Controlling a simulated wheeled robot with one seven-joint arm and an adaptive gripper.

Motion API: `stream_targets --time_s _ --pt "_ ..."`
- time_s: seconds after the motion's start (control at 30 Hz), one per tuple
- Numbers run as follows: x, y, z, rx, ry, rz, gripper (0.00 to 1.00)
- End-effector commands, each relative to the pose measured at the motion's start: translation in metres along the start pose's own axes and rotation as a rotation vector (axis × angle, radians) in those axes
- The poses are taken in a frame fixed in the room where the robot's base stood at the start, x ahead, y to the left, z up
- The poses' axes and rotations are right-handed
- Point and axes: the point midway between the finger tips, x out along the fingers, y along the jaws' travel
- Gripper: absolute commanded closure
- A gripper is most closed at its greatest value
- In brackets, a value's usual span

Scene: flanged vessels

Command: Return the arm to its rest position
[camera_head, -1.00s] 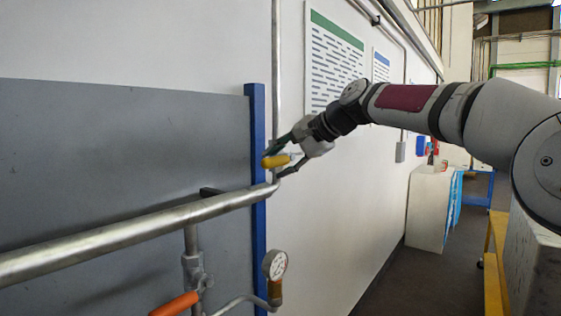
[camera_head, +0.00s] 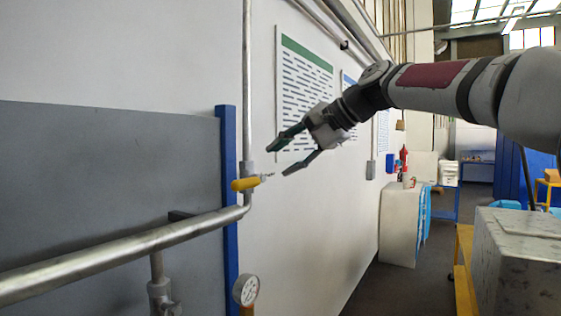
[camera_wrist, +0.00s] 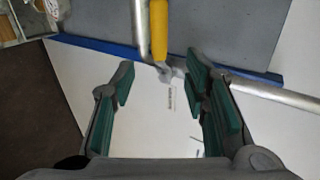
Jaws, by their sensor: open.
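My gripper (camera_head: 280,160) is open and empty in the head view. It is apart from the yellow valve handle (camera_head: 245,184), a little above it and to its right. The handle sits on the vertical pipe just above the bend. My arm reaches in from the right at about the gripper's height or higher. In the wrist view my gripper's two green-padded fingers (camera_wrist: 160,98) are spread wide with nothing between them. The yellow handle (camera_wrist: 159,30) shows beyond the fingertips there.
A steel pipe (camera_head: 120,244) runs along the grey panel (camera_head: 100,170) at left, beside a blue post (camera_head: 226,190). A pressure gauge (camera_head: 246,289) stands below. A white cabinet (camera_head: 400,225) and a grey box (camera_head: 517,265) are at right. Posters hang on the wall behind my arm.

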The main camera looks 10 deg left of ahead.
Motion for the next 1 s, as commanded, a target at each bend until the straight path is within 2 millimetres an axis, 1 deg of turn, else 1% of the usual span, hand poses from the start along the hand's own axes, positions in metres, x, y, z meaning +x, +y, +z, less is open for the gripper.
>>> stream_targets --time_s 0.27,0.37,0.43,0.47,0.57,0.6,0.67,0.7,0.77,0.8,0.87,0.9,0.97,1.0 --pt "0.001 0.002 0.003 -0.009 0.005 0.01 0.59" --pt "0.002 0.012 0.013 -0.051 0.027 0.061 0.59" --pt "0.001 0.026 0.026 -0.1 0.055 0.122 0.59" --pt "0.0 0.034 0.031 -0.125 0.07 0.154 0.59" --pt "-0.011 0.068 0.049 -0.213 0.125 0.273 0.59" --pt "-0.018 0.083 0.055 -0.245 0.145 0.318 0.59" --pt "-0.03 0.105 0.064 -0.291 0.177 0.384 0.59" --pt "-0.039 0.121 0.07 -0.319 0.196 0.427 0.59" --pt "-0.055 0.145 0.079 -0.358 0.22 0.488 0.59" --pt "-0.066 0.161 0.084 -0.381 0.237 0.526 0.59" --pt "-0.084 0.185 0.093 -0.414 0.258 0.581 0.59" --pt "-0.096 0.202 0.1 -0.431 0.269 0.615 0.59" --pt "-0.114 0.228 0.111 -0.456 0.283 0.663 0.59" --pt "-0.126 0.245 0.118 -0.473 0.292 0.692 0.59"
